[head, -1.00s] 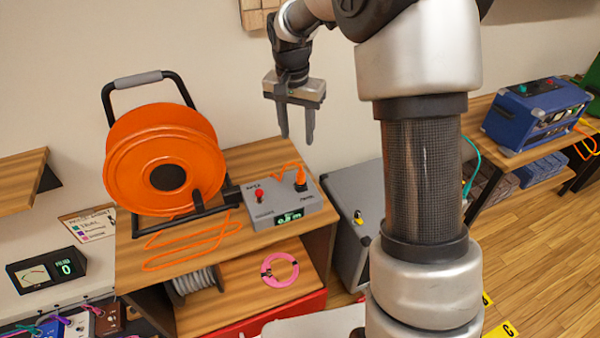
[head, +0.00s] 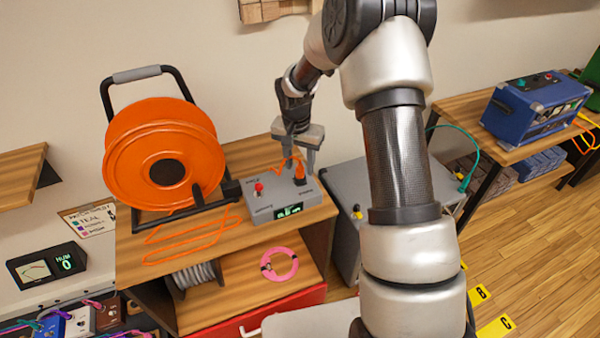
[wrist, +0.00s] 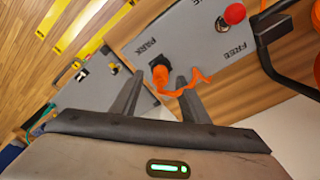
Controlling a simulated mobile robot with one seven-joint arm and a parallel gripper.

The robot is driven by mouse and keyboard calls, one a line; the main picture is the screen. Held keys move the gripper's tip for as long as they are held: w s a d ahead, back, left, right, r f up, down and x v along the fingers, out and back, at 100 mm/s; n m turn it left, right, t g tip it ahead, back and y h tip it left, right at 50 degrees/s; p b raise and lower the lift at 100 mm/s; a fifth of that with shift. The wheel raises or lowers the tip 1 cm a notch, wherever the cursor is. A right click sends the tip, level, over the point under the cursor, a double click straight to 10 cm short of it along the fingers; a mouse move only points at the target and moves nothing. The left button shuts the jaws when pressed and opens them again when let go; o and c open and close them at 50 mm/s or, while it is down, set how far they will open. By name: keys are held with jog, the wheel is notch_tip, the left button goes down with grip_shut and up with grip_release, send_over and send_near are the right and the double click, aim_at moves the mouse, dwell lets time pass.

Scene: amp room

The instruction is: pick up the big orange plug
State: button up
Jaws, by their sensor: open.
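The big orange plug (head: 299,175) stands on the right part of the top of a grey box (head: 262,207), with an orange cord running from it. In the wrist view the plug (wrist: 160,76) shows near the PARK label, between and beyond my fingertips. My gripper (head: 296,165) is open, pointing down, just above and behind the plug in the head view. In the wrist view its two fingers (wrist: 160,80) are spread, with nothing held. The cord crosses near one finger. I cannot tell whether a finger touches the cord.
A red button (head: 259,187) sits on the same box, left of the plug. A large orange cable reel (head: 165,155) with a black frame stands close on the left. A grey case (head: 375,190) is to the right. A pink cable loop (head: 279,264) lies on the shelf below.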

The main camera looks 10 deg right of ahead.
notch_tip(320, 180, down, 2)
jog(key=shift+w, duration=0.1)
grip_shut()
jog(key=shift+r, duration=0.1)
